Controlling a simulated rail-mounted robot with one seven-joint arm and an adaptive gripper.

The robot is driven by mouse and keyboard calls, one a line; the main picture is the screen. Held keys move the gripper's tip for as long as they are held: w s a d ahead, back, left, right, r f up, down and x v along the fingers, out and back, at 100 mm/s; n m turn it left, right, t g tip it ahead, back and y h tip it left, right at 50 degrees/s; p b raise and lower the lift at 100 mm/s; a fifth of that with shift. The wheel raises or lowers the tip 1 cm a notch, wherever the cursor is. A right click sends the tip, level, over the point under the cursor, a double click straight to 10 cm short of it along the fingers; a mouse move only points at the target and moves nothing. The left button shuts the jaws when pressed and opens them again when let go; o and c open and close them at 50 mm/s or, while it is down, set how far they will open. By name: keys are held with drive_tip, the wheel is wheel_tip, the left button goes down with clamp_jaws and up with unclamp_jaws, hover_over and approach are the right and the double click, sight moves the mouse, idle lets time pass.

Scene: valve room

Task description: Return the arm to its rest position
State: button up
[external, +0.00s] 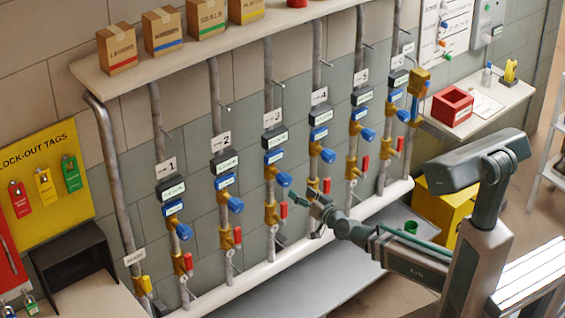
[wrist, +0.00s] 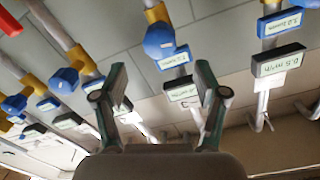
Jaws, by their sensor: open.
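My gripper (external: 308,200) is at the end of my outstretched arm, in front of the row of valve pipes in the external view. It appears close to the lower part of the pipes around labels 3 and 4; whether it touches anything there is unclear. In the wrist view my gripper (wrist: 158,100) has its two fingers spread wide apart with nothing between them. Blue valve knobs (wrist: 160,40) and dark display boxes (wrist: 278,61) show beyond the fingers, and the picture is tilted.
Red-handled valves (external: 326,186) and blue knobs (external: 328,155) stick out from the wall pipes near my arm. A shelf (external: 205,52) with boxes runs above. A yellow cabinet (external: 436,212) and a side table (external: 500,98) with a red bin (external: 452,106) stand at right.

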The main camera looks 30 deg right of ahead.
drive_tip(key=shift+v, duration=0.8)
drive_tip(key=s+a+f+n+g+y, duration=0.1)
drive_tip(key=s+a+f+n+g, duration=0.15)
drive_tip(key=f, duration=0.45)
drive_tip(key=s+a+f+n+g+y, duration=0.1)
drive_tip(key=s+f+g, duration=0.25)
drive_tip(key=f, duration=0.25)
drive_tip(key=s+d+f+g+h, duration=0.1)
drive_tip(key=s+d+f+g, duration=0.25)
drive_tip(key=f, duration=0.35)
drive_tip(key=s+d+f+g+h, duration=0.1)
drive_tip(key=s+d+f+g, duration=0.2)
drive_tip(key=f, duration=0.5)
drive_tip(key=s+d+f+g+h, duration=0.1)
drive_tip(key=s+d+f+g, duration=0.3)
drive_tip(key=s, duration=0.7)
drive_tip(key=s+d+f+m+g+h, duration=0.1)
drive_tip(key=s+d+f+g, duration=0.2)
drive_tip(key=s+d+f, duration=0.4)
drive_tip(key=s+d+f+m+g+h, duration=0.1)
drive_tip(key=s+d+f+g, duration=0.3)
drive_tip(key=s, duration=1.3)
wheel_tip(320, 180, down, 3)
drive_tip(key=d+h, duration=0.1)
drive_tip(key=d, duration=0.1)
drive_tip(key=shift+d+g, duration=0.25)
drive_tip(key=shift+g, duration=0.1)
